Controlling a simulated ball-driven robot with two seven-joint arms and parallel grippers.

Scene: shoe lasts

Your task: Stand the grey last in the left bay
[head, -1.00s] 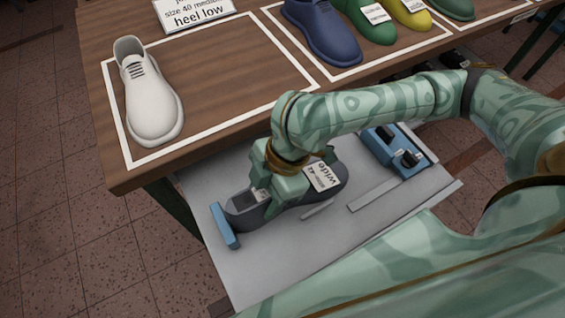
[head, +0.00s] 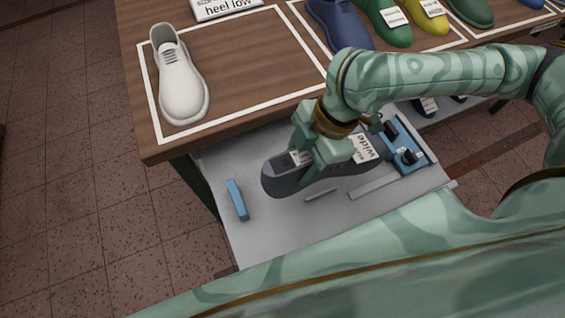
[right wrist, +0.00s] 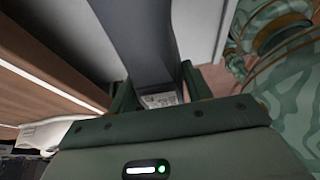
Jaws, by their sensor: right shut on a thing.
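My right gripper (head: 325,160) is shut on the grey last (head: 284,180), gripping it around its middle and hiding part of it. The last lies lengthwise, seemingly a little above the grey tray (head: 262,232), with a white "wide" label (head: 364,148) on it. In the right wrist view the grey last (right wrist: 140,40) runs up from between the fingers. The left bay (head: 262,60) is a white-outlined rectangle on the wooden table, with a white shoe-shaped last (head: 180,80) at its left side. My left gripper is not in view.
The left bay's middle and right are bare. A "heel low" sign (head: 228,8) stands behind it. Blue (head: 340,25), green (head: 388,22) and yellow (head: 425,14) lasts fill the neighbouring bay. A blue block (head: 237,200) and a blue fixture (head: 408,150) are on the tray.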

